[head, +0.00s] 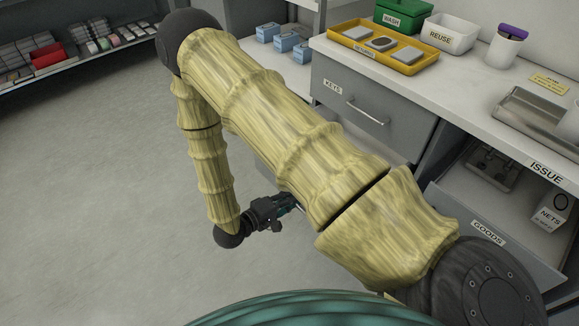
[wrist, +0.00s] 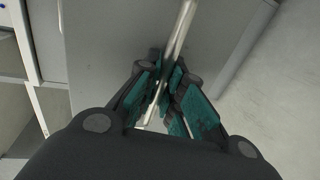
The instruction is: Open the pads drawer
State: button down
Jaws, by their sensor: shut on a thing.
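My gripper (head: 288,211) is low, beside the cabinet and below the drawer marked KEYS (head: 335,100). In the wrist view its teal-padded fingers (wrist: 168,92) are shut on a pale metal bar handle (wrist: 182,28). The handle runs across a plain grey drawer front (wrist: 110,45). No PADS label can be read in either view. My arm hides most of the gripped drawer in the head view, and I cannot tell how far it stands out.
A drawer marked GOODS (head: 490,235) stands open at right, with a NETS box (head: 551,213) in it. The counter (head: 440,88) above holds a yellow tray (head: 340,38), a REUSE bin (head: 447,35) and a metal tray (head: 510,108). Open floor (head: 90,210) lies at left.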

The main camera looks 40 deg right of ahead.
jog(key=c, duration=1.8)
grip_release()
jog(key=v, duration=1.2)
jog(key=shift+f, duration=0.1)
